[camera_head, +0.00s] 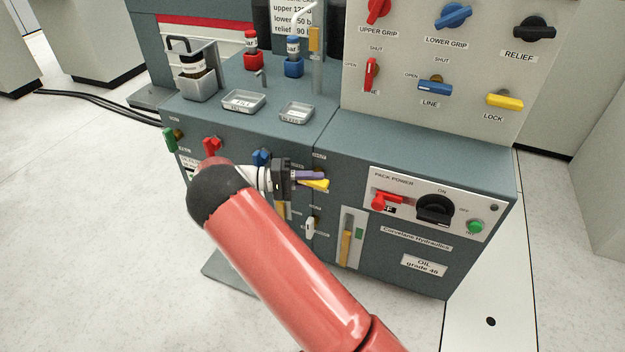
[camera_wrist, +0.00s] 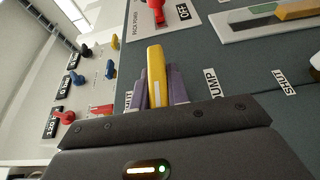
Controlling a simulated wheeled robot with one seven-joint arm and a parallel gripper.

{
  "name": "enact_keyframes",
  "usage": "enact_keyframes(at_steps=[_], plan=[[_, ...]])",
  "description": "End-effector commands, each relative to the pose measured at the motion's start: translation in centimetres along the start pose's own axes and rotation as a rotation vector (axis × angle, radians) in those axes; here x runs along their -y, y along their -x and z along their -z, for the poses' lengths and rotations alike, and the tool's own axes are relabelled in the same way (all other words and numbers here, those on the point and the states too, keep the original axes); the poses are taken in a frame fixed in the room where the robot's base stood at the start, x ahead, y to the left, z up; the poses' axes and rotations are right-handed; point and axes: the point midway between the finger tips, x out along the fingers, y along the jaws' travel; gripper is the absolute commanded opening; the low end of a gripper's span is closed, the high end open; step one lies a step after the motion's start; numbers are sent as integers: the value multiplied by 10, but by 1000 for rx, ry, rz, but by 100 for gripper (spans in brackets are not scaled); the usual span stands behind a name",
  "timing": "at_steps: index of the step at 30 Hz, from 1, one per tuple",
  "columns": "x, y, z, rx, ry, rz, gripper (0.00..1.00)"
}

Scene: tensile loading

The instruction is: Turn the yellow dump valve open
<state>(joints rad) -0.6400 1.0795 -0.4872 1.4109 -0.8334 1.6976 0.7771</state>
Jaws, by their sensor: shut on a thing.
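The yellow dump valve handle (camera_head: 315,184) is on the front face of the grey-green hydraulic cabinet. In the head view it points right and slightly down, partly covered by my gripper (camera_head: 309,177). In the wrist view the yellow handle (camera_wrist: 156,75) lies between the two purple fingers of my gripper (camera_wrist: 160,88), which are shut on it. Its tip sticks out past the fingertips. A DUMP label (camera_wrist: 210,82) shows just beside the fingers. The valve's pivot is hidden.
The pack power panel (camera_head: 430,205), with a red lever and black knob, is right of my gripper. A blue handle (camera_head: 261,157) and red handle (camera_head: 212,146) are to the left. A small pale handle (camera_head: 310,228) is below. Trays and bottles stand on the cabinet top.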

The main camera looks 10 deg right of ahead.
Motion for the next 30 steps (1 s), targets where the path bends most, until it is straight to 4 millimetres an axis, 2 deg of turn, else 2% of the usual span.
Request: enact_keyframes(at_steps=[15,16,20,30], plan=[[0,1,0,-3,8,-18,0],[1,1,0,-3,8,-18,20],[0,0,0,-2,8,-17,37],[-3,0,0,-1,7,-16,38]])
